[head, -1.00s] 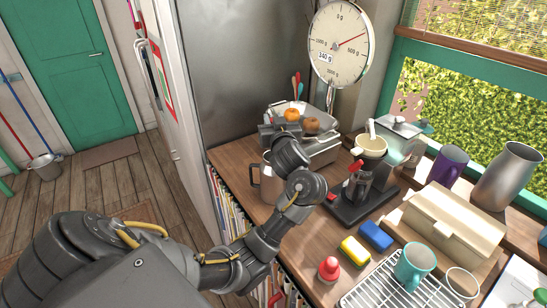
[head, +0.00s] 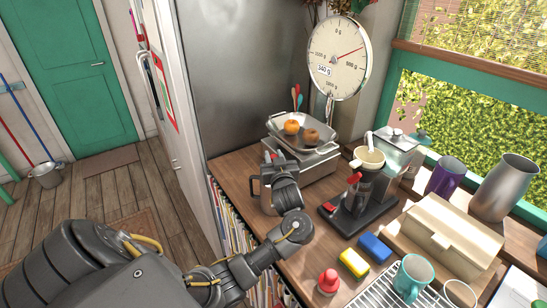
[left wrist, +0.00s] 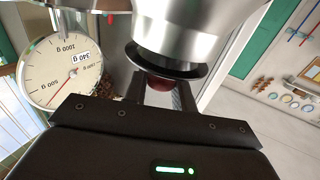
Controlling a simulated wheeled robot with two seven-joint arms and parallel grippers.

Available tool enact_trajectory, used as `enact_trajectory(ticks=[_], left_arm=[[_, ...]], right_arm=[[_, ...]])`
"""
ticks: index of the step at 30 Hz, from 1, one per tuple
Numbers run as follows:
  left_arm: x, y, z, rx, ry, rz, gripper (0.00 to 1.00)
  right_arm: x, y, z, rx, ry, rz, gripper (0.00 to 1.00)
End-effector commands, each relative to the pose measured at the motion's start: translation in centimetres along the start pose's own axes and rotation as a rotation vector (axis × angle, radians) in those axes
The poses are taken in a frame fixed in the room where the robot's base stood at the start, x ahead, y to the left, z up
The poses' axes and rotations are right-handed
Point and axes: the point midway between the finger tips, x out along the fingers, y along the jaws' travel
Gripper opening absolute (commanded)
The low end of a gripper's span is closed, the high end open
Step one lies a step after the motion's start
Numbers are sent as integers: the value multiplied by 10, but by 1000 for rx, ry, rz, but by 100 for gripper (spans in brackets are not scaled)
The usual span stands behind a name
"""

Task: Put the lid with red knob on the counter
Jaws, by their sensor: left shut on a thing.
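My left gripper (head: 279,172) is over the wooden counter (head: 238,165), next to the kitchen scale. It stands in front of a mug-like vessel with a dark handle (head: 255,185) and mostly hides it. In the left wrist view, the gripper (left wrist: 160,90) is shut on the dark red knob (left wrist: 160,83). The knob sits against a dark rim and a shiny steel body (left wrist: 180,45), which appear to be the lid and what is under it. I cannot tell whether the lid is resting or raised. My right gripper is not in view.
The scale tray (head: 300,133) holds orange fruits behind the gripper. A coffee machine (head: 350,207) stands to the right. Some counter between gripper and sponges is bare.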

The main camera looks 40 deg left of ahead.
Motion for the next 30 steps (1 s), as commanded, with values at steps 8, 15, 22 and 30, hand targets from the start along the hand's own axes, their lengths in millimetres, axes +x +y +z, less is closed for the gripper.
enact_trajectory(ticks=[8,15,22,30], left_arm=[[0,0,9,-2,0,0,3],[0,0,11,-2,-1,0,30],[0,0,11,-2,-1,0,48],[0,0,11,1,1,1,48]], right_arm=[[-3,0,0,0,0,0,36],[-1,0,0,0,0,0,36],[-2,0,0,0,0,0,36],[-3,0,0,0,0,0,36]])
